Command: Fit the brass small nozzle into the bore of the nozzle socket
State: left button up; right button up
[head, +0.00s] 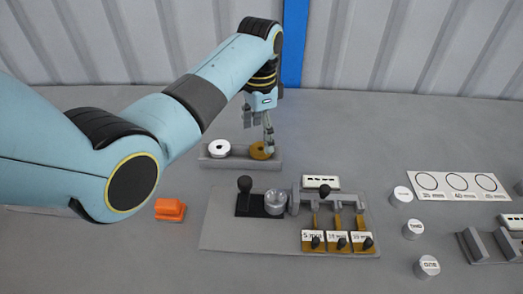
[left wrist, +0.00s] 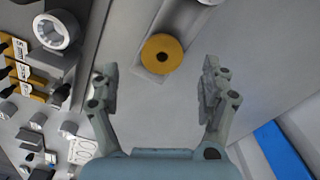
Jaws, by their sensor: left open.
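The brass small nozzle (head: 257,152) is a round, flanged piece with a dark centre hole. It sits at the right end of a grey tray (head: 216,164), and the left wrist view shows it from above (left wrist: 162,54). My left gripper (head: 264,143) is over that end of the tray, pointing down. In the left wrist view its fingers (left wrist: 157,80) are wide apart with nothing between them, and the nozzle shows ahead of them. What looks like the nozzle socket, a grey ring with an open bore (head: 275,202), stands on the grey plate; it also shows in the left wrist view (left wrist: 57,31). My right gripper is out of view.
A white ring (head: 219,148) sits at the tray's left end. An orange block (head: 170,209) lies left of the plate (head: 225,236), which carries black-knobbed levers and labelled brass parts. Labelled white cylinders (head: 413,229) and a circle-marked card (head: 458,185) lie to the right.

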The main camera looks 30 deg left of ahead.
aim_at(260, 149)
pick_arm(q)
notch_tip(260, 149, down, 4)
jog(key=shift+w+r, duration=0.1)
jog(key=shift+w, duration=0.05)
jog(key=shift+f, duration=0.6)
jog(key=c, duration=1.5)
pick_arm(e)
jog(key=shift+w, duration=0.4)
pick_arm(q)
jog(key=shift+r, duration=0.1)
